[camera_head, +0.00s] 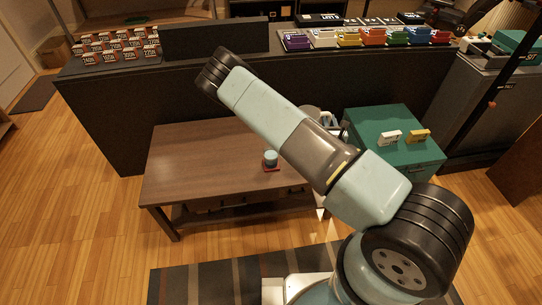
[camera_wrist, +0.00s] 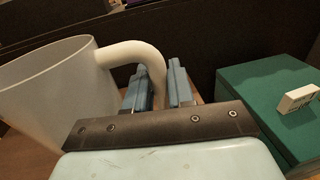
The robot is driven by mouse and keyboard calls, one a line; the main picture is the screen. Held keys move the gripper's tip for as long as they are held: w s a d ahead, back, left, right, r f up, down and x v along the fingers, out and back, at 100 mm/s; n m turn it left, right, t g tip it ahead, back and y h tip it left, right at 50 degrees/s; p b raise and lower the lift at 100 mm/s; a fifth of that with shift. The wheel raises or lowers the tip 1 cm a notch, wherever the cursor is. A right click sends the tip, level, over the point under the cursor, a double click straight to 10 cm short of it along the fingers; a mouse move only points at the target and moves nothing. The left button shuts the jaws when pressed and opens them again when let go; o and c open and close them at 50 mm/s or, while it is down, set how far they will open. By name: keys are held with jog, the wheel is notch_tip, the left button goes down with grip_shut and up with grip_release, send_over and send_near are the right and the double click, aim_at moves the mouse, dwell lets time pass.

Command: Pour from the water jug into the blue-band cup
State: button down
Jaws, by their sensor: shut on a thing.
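The water jug (camera_wrist: 60,95) is a pale, wide-mouthed vessel at the left of the wrist view, with a curved handle (camera_wrist: 130,50). My gripper (camera_wrist: 162,64) is shut on the jug's handle, with one blue finger on each side. The jug's inside and base are hidden. In the head view my arm covers most of the jug and gripper; a pale bit shows beside the arm. A small light-blue cup (camera_head: 270,157), apparently the blue-band cup, stands upright on a red coaster (camera_head: 271,169) on the brown table, left of my arm.
The brown table (camera_head: 195,165) is clear on its left. A green cabinet (camera_head: 390,160) stands to its right, with a white block (camera_head: 390,137) and a yellow block (camera_head: 417,136) on top. A long dark counter (camera_head: 120,100) with several labelled boxes runs behind the table.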

jog(key=w+a+f, duration=0.1)
jog(key=w+f, duration=0.2)
jog(key=f, duration=0.5)
jog(key=w+a+f, duration=0.1)
jog(key=w+f, duration=0.2)
jog(key=f, duration=0.5)
jog(key=shift+w+f, duration=0.2)
jog(key=shift+w, duration=0.1)
jog(key=s+a+r+n+t+y+p, duration=0.1)
jog(key=a+r+n, duration=0.7)
jog(key=r+n, duration=0.2)
jog(key=shift+s+r+n+t, duration=0.4)
jog(key=shift+n, duration=0.3)
jog(key=shift+a+r+p, duration=0.1)
jog(key=shift+p, duration=0.2)
jog(key=shift+s+a+r+n+y+p, duration=0.15)
jog(key=shift+a+n+y+p, duration=0.35)
jog(key=shift+a+n+p, duration=0.45)
dwell(2.0)
